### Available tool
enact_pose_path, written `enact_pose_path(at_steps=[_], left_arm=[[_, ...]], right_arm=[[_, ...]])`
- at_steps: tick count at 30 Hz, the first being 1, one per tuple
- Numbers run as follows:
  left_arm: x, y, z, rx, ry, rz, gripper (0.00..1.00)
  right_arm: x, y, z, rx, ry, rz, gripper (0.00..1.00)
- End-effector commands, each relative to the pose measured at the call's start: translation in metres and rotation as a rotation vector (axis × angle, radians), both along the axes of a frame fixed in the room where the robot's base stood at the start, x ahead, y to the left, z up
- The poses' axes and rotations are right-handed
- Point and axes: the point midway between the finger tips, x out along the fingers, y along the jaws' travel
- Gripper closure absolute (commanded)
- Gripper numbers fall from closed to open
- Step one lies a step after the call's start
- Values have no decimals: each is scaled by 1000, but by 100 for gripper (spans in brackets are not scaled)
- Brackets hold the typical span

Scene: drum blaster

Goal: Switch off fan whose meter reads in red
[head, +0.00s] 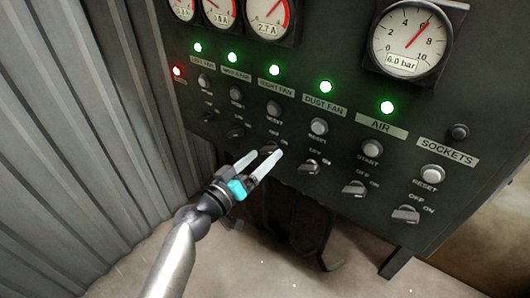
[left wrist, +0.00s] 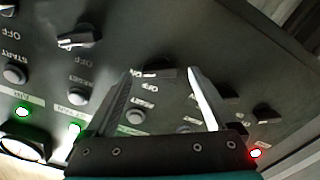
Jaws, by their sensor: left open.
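The dark control panel (head: 330,190) fills the upper right of the head view, with a row of fan switches under lamps. Three small meters are cut off at the top. The third meter (head: 268,16) reads 2.7 A; its needle points up right and a red arc lies on its right side. In the left wrist view a dark switch knob (left wrist: 155,74) shows between the two spread fingertips (left wrist: 159,77). Contact cannot be told.
The dust fan switch (head: 308,167) and air switch (head: 354,188) lie to the right, the sockets switch (head: 405,214) beyond. Green lamps (head: 326,87) glow above the columns; a red lamp (head: 177,70) glows at left. A corrugated wall (head: 70,130) stands at left.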

Motion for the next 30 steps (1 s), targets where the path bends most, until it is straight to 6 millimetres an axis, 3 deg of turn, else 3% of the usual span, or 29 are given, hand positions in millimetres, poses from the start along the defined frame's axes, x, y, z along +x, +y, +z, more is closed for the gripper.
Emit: enact_pose_path(at_steps=[6,16,30], left_arm=[[14,-10,0,0,0,0,10],[16,-12,0,-1,1,0,10],[16,-11,-1,0,0,1,62]], right_arm=[[2,1,0,1,-1,1,50],[2,1,0,1,1,1,50],[0,1,0,1,3,0,50]])
